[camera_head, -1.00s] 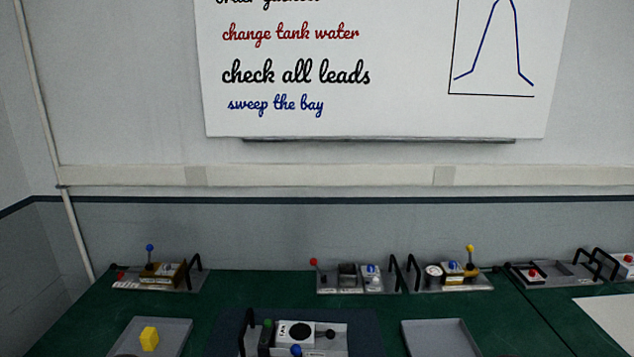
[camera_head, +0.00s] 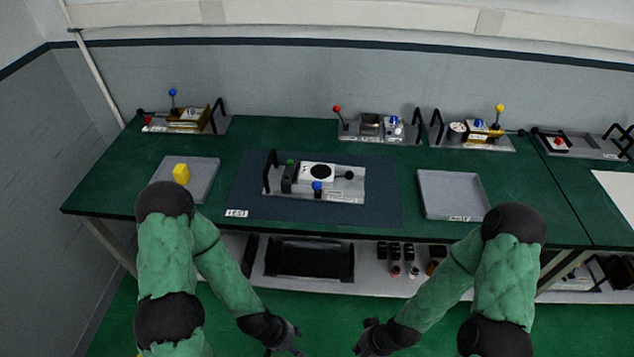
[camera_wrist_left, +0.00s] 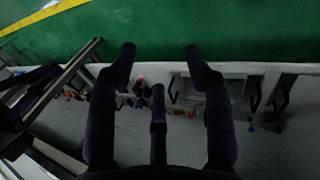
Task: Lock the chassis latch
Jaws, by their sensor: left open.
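A grey metal chassis (camera_head: 330,194) sits on a dark mat in the middle of the green table in the head view. It carries a white block with a black disc (camera_head: 317,173), a black upright handle at its left, a green button, a blue knob (camera_head: 317,187) and a black knob (camera_head: 349,175) at its right. Which part is the latch, and its state, I cannot tell. My left gripper (camera_head: 290,345) is below the table's front edge, empty; its fingers stand apart in the left wrist view (camera_wrist_left: 160,62). My right gripper (camera_head: 362,335) is also low, away from the chassis; its fingers are too small to read.
A grey tray with a yellow block (camera_head: 181,174) stands at left, and an empty grey tray (camera_head: 452,193) at right. Several other fixtures with coloured knobs line the back edge. A lower shelf (camera_head: 330,284) holds a black bin and small items.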

